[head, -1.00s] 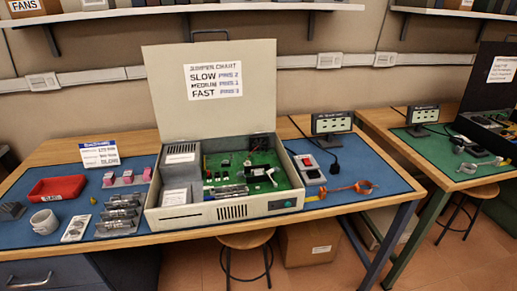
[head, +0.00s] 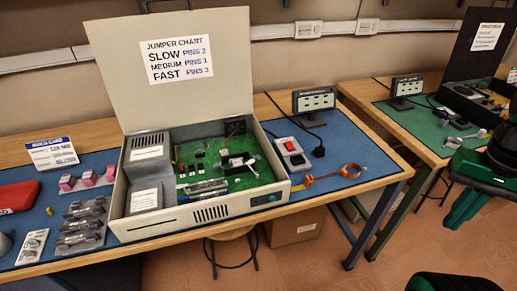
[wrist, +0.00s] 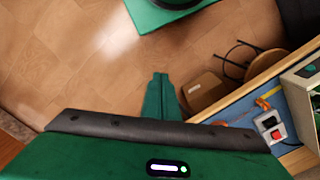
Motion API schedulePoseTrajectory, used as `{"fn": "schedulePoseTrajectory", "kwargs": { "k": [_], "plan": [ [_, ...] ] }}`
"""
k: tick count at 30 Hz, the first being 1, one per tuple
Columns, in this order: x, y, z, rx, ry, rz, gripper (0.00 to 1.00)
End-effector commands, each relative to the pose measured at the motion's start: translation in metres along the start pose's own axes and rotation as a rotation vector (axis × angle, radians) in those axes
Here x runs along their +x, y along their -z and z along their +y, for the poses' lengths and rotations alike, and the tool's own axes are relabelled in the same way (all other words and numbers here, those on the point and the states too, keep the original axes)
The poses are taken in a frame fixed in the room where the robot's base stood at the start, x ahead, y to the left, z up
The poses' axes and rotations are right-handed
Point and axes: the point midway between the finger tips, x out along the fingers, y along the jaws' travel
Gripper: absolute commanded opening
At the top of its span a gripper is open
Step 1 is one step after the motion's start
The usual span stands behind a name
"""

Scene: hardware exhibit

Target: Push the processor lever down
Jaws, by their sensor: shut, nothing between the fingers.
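The open computer case (head: 185,222) stands on the blue mat of the table, its lid raised. Inside it lies a green circuit board (head: 215,150). A small pale lever (head: 249,165) shows beside the processor area on the board; it is too small to tell its exact angle. My gripper (wrist: 160,78) is shut and empty in the wrist view, over the floor in front of the table and apart from the case. The case's edge (wrist: 303,98) shows at the right of the wrist view. The lever is not visible there.
A switch box with a red button (head: 292,147) and an orange strap (head: 350,170) lie right of the case. A small display (head: 313,100) stands behind them. Metal modules (head: 82,225) are on the left. A stool (wrist: 240,58) and cardboard box (wrist: 204,92) stand under the table.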

Motion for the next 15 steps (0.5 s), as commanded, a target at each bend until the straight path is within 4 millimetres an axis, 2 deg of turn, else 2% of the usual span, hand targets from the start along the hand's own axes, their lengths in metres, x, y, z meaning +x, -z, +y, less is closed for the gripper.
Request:
{"fn": "schedulePoseTrajectory", "kwargs": {
  "k": [5, 7, 11, 14, 15],
  "plan": [
    [-0.007, -0.004, -0.001, -0.024, 0.009, 0.022, 0.0],
    [-0.012, 0.009, -0.018, -0.075, 0.017, 0.044, 0.0],
    [-0.023, 0.048, -0.09, -0.259, 0.064, 0.107, 0.0],
    [-0.033, 0.073, -0.167, -0.439, 0.139, 0.155, 0.0],
    [-0.036, 0.079, -0.199, -0.507, 0.177, 0.17, 0.0]
  ]
}}
